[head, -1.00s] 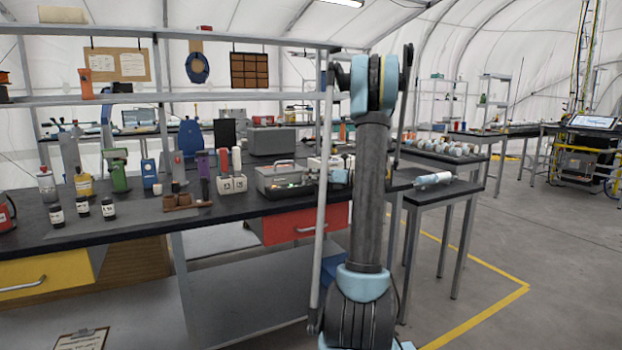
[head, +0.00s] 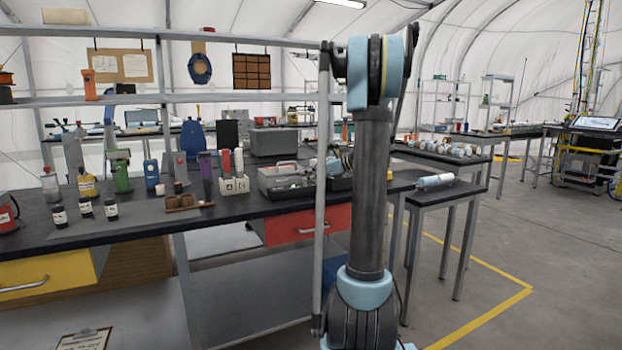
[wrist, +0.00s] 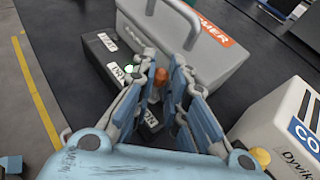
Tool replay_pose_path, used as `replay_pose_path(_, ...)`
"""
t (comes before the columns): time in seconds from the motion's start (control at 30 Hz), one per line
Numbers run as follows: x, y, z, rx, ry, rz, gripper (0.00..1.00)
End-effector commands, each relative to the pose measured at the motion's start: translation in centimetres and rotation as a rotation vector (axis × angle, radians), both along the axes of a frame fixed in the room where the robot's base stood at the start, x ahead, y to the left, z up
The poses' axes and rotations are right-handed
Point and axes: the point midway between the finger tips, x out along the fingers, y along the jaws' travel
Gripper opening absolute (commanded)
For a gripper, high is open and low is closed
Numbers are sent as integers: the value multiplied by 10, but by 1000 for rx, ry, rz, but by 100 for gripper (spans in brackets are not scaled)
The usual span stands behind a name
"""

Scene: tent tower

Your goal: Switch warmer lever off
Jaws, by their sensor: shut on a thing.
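The warmer (wrist: 180,45) is a grey box with a carrying handle and an orange label, seen close up in the wrist view. Along its front is a black panel (wrist: 101,46) with white labels and a lit green lamp (wrist: 131,68). An orange-brown lever knob (wrist: 159,78) stands at the panel, between my fingertips. My gripper (wrist: 162,85) is shut on this lever; the fingers hide part of it. In the head view the warmer (head: 279,178) sits on the bench, with my gripper at its right side, its fingertips not clear.
A white box with a blue label (wrist: 283,125) stands close to the right of my gripper. A white labelled holder (head: 233,185) stands left of the warmer. The black bench top (head: 150,220) carries several bottles farther left. A side table (head: 440,190) is at right.

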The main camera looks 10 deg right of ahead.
Motion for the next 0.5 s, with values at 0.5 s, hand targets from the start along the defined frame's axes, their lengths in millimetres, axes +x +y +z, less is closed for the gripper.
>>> replay_pose_path(0.5, -5, 19, 2, -373, -123, 1, 0)
